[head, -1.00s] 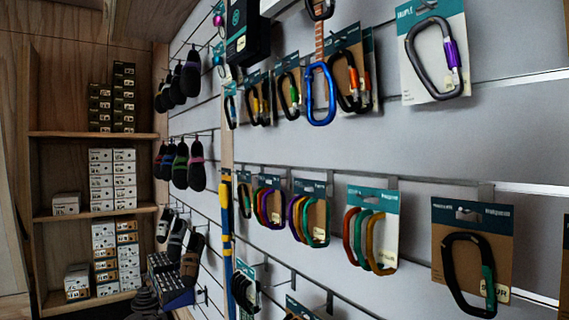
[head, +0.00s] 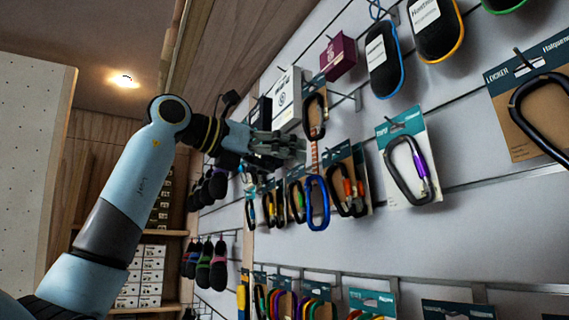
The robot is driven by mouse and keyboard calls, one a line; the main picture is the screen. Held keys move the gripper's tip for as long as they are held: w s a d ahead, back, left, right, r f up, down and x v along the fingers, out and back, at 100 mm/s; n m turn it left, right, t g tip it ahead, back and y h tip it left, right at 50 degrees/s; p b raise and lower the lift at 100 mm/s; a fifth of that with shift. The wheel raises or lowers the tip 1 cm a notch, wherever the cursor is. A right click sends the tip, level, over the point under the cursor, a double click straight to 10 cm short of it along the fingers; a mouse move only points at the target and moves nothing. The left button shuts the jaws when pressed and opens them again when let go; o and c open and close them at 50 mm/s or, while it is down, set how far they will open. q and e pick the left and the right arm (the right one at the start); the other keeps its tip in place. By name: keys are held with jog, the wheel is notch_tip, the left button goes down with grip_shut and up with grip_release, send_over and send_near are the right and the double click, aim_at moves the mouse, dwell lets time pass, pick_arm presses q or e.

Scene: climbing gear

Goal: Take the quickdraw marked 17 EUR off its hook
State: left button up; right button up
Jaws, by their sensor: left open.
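A quickdraw hangs on the slatted wall, with a blue lower carabiner (head: 317,203) and a short orange-striped sling (head: 314,155) under a dark upper carabiner (head: 315,113). No 17 EUR mark is legible on it, and its hook is hard to make out. My left gripper (head: 296,149) is open, just left of the sling and below the upper carabiner. It looks close to the sling; I cannot tell whether they touch. My right gripper is not in view.
Carded carabiners (head: 350,185) hang behind and beside the blue one, and a grey one with a purple gate (head: 408,168) hangs to the right. White boxes (head: 287,95) and a maroon box (head: 338,57) are above. Shelves with boxes stand at the lower left.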

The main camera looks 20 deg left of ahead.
pick_arm(q)
jog(key=t, duration=0.1)
send_near(311, 131)
jog(key=shift+m+h, duration=0.3)
jog(key=p+x, duration=0.1)
jog(key=x, duration=0.2)
jog(key=p+x, duration=0.1)
jog(key=x, duration=0.2)
jog(key=p+x, duration=0.1)
jog(key=x, duration=0.2)
jog(key=shift+w+f+p, duration=0.25)
jog(key=shift+f+p, duration=0.1)
jog(key=shift+f, duration=0.05)
jog(key=shift+x, duration=0.8)
jog(key=shift+s+f, duration=0.1)
jog(key=shift+f, duration=0.05)
jog(key=shift+c, duration=0.4)
jog(key=c, duration=1.2)
jog(key=shift+r+p, duration=0.35)
jog(key=shift+p, duration=0.2)
jog(key=shift+c, duration=0.2)
jog(key=shift+s+a, duration=0.1)
jog(key=shift+a, duration=0.05)
